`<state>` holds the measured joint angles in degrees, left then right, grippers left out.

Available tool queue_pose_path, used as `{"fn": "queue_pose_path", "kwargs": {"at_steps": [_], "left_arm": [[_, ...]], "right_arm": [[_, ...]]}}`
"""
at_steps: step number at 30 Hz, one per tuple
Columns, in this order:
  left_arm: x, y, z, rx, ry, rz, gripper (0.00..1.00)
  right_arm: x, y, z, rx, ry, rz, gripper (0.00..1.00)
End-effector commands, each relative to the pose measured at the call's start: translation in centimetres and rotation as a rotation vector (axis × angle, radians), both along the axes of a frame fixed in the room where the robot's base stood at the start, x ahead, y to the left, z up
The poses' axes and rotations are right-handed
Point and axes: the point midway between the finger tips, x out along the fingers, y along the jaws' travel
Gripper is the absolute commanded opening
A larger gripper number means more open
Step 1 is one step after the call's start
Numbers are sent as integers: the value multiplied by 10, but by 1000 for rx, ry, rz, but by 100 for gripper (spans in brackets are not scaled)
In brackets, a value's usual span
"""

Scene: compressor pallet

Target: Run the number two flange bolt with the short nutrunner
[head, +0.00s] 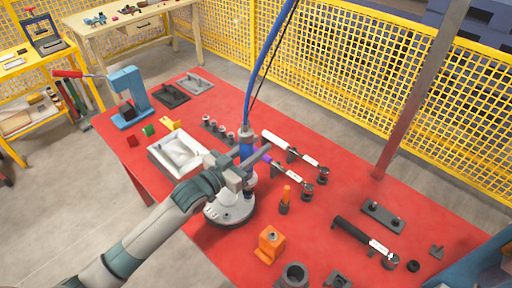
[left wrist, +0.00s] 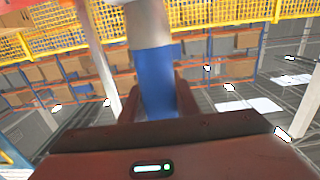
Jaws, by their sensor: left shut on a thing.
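My left gripper (head: 244,162) is shut on the blue nutrunner (head: 246,148), which hangs upright from a blue hose. In the left wrist view the two dark fingers (left wrist: 157,100) close on either side of its blue body (left wrist: 157,75). The round grey flange (head: 224,212) sits on the red table, directly below and partly hidden by my gripper and forearm. The nutrunner's lower end is over the flange's far right side; I cannot tell whether it touches a bolt. The bolt numbers cannot be read. My right gripper is not in view.
The red table (head: 330,235) holds a white tray (head: 160,155), white-handled (head: 290,145) and purple-handled (head: 283,168) wrenches, a black-handled wrench (head: 355,235), an orange block (head: 270,243) and a blue press (head: 128,95). A metal post (head: 420,90) rises behind. Yellow mesh fencing (head: 330,55) encloses the area.

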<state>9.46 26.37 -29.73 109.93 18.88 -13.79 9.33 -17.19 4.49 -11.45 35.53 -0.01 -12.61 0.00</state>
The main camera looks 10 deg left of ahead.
Motion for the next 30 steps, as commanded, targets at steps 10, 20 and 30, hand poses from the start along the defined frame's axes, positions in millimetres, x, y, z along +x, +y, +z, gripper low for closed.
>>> {"fn": "queue_pose_path", "kwargs": {"at_steps": [10, 20, 30], "left_arm": [[1, 0, 24, -2, -7, 1, 0], [1, 0, 33, -3, -8, 0, 0], [1, 0, 33, -3, -8, 0, 0]], "right_arm": [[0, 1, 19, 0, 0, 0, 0], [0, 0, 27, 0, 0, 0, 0], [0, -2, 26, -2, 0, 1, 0]]}}
